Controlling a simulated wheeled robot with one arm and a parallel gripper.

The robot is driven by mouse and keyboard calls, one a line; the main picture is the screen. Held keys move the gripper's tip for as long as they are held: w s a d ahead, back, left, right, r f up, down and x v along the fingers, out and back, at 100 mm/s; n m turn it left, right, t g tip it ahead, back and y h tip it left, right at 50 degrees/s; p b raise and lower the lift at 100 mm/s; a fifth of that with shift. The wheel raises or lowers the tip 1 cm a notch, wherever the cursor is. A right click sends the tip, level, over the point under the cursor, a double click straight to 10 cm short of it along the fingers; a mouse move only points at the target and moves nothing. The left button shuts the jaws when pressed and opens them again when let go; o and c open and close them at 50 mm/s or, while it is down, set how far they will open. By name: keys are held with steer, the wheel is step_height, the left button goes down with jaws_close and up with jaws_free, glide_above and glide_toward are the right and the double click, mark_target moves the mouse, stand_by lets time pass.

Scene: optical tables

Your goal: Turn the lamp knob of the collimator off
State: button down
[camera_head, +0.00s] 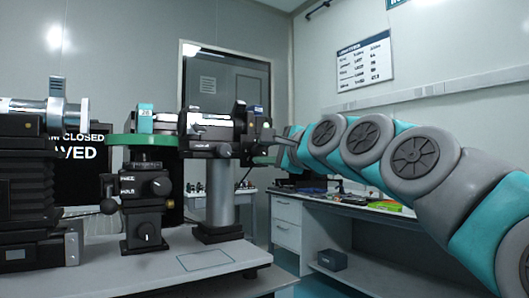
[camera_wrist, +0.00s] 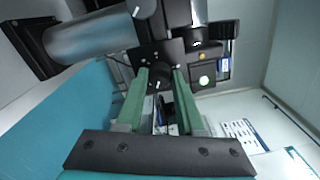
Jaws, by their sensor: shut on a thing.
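The collimator (camera_head: 207,127) is a dark horizontal instrument on a thick grey post (camera_head: 220,195), right of centre on the optical table in the head view. In the wrist view its black body (camera_wrist: 168,48) fills the top middle. A dark round knob with a white pointer line (camera_wrist: 158,80) sits on this body, between the tips of my two green fingers. My gripper (camera_wrist: 160,73) is shut on this knob. In the head view my gripper (camera_head: 268,142) reaches the collimator's right end from the right, its fingertips hard to make out. A lit pale-green spot (camera_wrist: 204,80) shows beside the knob.
A side bench (camera_head: 335,203) stands behind my arm. The table's front is mostly clear.

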steer(key=n+b, duration=0.2)
steer(key=n, duration=0.4)
steer(key=shift+f, duration=0.2)
steer(key=n+b, duration=0.2)
steer(key=n, duration=0.3)
steer(key=shift+a+n, duration=0.1)
steer(key=shift+n, duration=0.3)
steer(key=n+b, duration=0.3)
steer(key=n, duration=0.3)
steer(key=n+b, duration=0.2)
steer(key=n, duration=0.3)
steer(key=shift+n, duration=0.4)
steer(key=shift+r, duration=0.1)
steer(key=c, duration=0.5)
jaws_free()
steer(key=shift+s+r, duration=0.1)
steer(key=shift+s, duration=0.05)
